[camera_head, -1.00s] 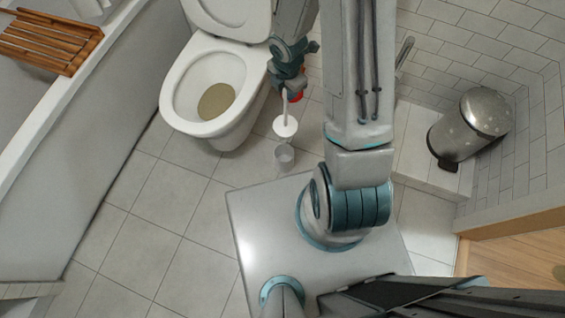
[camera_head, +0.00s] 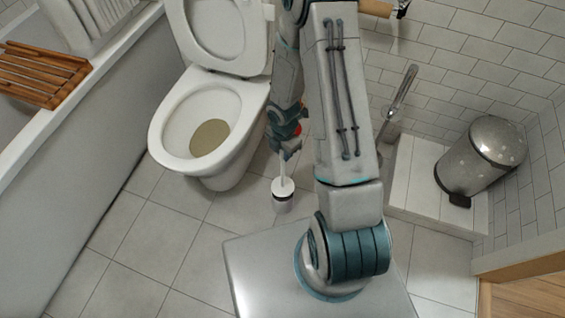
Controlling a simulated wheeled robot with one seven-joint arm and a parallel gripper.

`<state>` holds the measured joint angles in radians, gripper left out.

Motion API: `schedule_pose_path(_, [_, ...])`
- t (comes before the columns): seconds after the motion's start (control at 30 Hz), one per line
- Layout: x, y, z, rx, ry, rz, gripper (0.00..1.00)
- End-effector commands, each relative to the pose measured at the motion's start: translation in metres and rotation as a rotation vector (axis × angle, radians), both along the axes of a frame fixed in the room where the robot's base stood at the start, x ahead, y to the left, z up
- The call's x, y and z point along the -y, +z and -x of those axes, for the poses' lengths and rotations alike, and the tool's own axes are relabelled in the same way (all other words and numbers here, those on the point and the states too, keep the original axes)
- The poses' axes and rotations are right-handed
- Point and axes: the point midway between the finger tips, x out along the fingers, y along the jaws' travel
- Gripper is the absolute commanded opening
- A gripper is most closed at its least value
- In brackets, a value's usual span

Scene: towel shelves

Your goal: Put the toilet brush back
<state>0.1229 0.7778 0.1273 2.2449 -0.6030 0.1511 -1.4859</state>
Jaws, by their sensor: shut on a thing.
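The toilet brush (camera_head: 283,186) has a thin pale handle and a white lower part. My gripper (camera_head: 285,153) is shut on the upper end of its handle and holds it roughly upright. The brush holder (camera_head: 282,206), a small greyish cup, stands on the tiled floor between the toilet and my base. The white part of the brush is at the mouth of the holder and covers its opening. I cannot tell how deep the brush sits or whether it touches the bottom. My arm hides part of the floor to the right.
The toilet (camera_head: 200,165) stands left of my gripper with its lid up. A bathtub (camera_head: 85,150) with a wooden rack (camera_head: 40,72) runs along the left. A metal bin (camera_head: 482,155) and an upright chrome object (camera_head: 402,92) are at right. Floor at lower left is clear.

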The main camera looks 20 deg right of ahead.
Motion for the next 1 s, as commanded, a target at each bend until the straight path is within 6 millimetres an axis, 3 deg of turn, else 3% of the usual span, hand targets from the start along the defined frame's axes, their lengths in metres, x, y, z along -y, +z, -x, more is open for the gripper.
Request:
schedule_pose_path(0.17, [-0.001, -0.013, 0.000, 0.000, 0.001, 0.000, 0.00])
schedule_pose_path(0.4, [-0.001, -0.045, 0.000, -0.001, 0.000, 0.000, 0.00])
schedule_pose_path(0.93, [-0.001, -0.054, 0.000, 0.001, 0.002, 0.000, 0.00])
schedule_pose_path(0.97, [-0.001, -0.053, 0.000, 0.001, 0.002, 0.000, 0.27])
schedule_pose_path(1.0, [-0.001, -0.052, 0.000, 0.001, 0.002, 0.000, 0.38])
